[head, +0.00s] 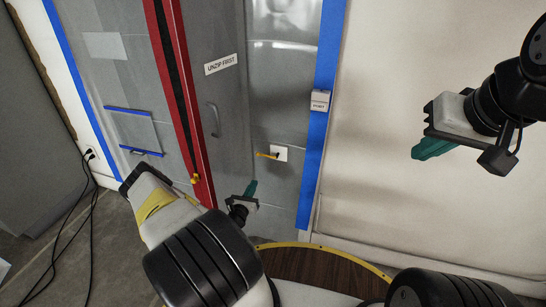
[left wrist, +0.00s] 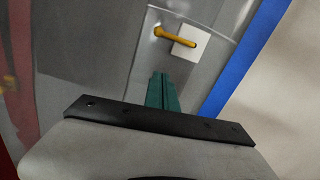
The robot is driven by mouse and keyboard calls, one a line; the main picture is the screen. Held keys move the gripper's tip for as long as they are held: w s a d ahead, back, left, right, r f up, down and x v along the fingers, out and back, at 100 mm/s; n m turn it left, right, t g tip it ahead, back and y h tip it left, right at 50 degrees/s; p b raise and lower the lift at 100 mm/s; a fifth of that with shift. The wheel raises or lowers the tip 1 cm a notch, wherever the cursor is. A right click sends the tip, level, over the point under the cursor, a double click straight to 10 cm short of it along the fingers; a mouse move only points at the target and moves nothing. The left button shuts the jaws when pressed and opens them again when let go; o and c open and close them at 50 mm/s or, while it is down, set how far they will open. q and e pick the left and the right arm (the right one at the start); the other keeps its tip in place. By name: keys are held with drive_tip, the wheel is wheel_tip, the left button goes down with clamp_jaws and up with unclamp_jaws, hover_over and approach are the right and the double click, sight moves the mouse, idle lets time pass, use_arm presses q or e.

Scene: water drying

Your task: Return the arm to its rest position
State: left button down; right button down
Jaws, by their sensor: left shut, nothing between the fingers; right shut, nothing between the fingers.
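My left gripper (head: 251,188) is low in front of the grey plastic sheeting, with its green fingers shut and empty. In the left wrist view the fingers of my left gripper (left wrist: 163,78) point at the sheeting, just below a yellow lever (left wrist: 174,37) on a white plate (left wrist: 192,43). The lever (head: 266,155) and plate (head: 279,153) also show in the head view, above and right of the left gripper and apart from it. My right gripper (head: 416,153) is raised at the right, in front of the pale wall, with its green fingers shut and empty.
A red zipper strip (head: 178,100) runs down the sheeting, with a yellow pull (head: 195,179) low on it. A label reading "UNZIP FIRST" (head: 221,64), a grey handle (head: 214,119) and blue tape (head: 322,110) are on the barrier. Black cables (head: 92,215) lie at left. The pale wall (head: 390,60) is bare.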

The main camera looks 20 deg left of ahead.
use_arm(q)
drive_tip(key=d+r+m+g+h, duration=0.4)
drive_tip(key=d+r+m+h, duration=0.35)
drive_tip(key=r, duration=0.35)
drive_tip(key=d+r+m+g+h, duration=0.3)
drive_tip(key=d+r+m+h, duration=0.5)
drive_tip(key=r, duration=0.4)
drive_tip(key=s+d+r+m+g, duration=0.5)
drive_tip(key=s+r+m+g, duration=0.1)
drive_tip(key=r+m+g, duration=0.15)
drive_tip(key=s+d+r+m+g+y, duration=0.35)
drive_tip(key=s+r+m+y, duration=0.4)
drive_tip(key=s+r, duration=0.35)
drive_tip(key=s+a+r+m+t+y, duration=0.2)
drive_tip(key=s+a+r+m+y, duration=0.1)
drive_tip(key=s, duration=0.4)
drive_tip(key=s+a+r+m+t+y, duration=0.3)
drive_tip(key=s+a+r+m, duration=0.1)
drive_tip(key=s, duration=0.3)
drive_tip(key=shift+a+r+t, duration=0.3)
drive_tip(key=shift+a+r, duration=0.3)
drive_tip(key=shift+a, duration=0.05)
